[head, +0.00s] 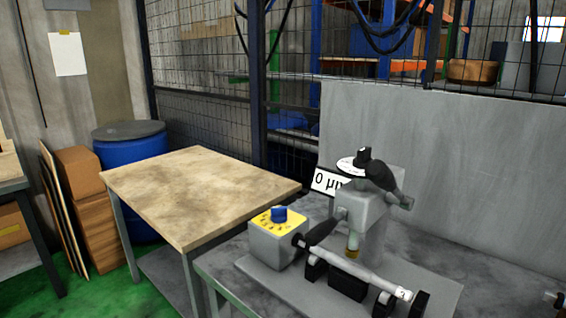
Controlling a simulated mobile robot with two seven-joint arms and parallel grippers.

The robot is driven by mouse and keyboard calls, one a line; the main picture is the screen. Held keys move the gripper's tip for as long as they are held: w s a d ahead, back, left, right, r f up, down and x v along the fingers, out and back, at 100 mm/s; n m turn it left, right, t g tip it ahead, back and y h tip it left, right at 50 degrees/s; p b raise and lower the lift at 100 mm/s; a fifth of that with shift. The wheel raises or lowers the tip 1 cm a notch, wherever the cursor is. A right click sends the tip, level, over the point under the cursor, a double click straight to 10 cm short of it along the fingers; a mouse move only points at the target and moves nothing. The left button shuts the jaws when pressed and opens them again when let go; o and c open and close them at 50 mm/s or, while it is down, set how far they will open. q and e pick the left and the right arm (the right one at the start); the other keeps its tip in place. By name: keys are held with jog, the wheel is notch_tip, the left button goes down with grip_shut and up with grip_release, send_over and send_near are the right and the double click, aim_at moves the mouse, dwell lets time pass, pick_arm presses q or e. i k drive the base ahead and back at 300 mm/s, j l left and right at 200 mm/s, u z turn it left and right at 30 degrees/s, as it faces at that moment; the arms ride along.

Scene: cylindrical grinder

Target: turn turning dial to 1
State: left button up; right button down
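A grey box (277,247) stands on the grinder's grey base plate in the head view. Its sloped yellow face (266,222) carries a blue knob (279,214) with small dark marks around it, too small to read. The grinder (360,225) stands just right of the box. On its top are a black knob (364,156) and a white disc (350,165) with small marks, partly covered. I cannot tell for sure which is the turning dial; the blue knob looks like a selector. Neither of my grippers is recognisable in view.
A sign reading "0 µm" (326,181) stands behind the grinder. A rod (365,273) lies across dark supports in front. A wooden-topped table (195,190) is at left, mostly clear. A small dark item (555,299) shows at the right edge. Mesh fencing stands behind.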

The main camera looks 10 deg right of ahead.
aim_at(278, 214)
jog(key=k+l, duration=0.25)
jog(key=k+l+z, duration=0.1)
jog(key=k+l, duration=0.15)
jog(key=l, duration=0.2)
jog(key=k+l, duration=0.2)
jog(key=l, duration=0.2)
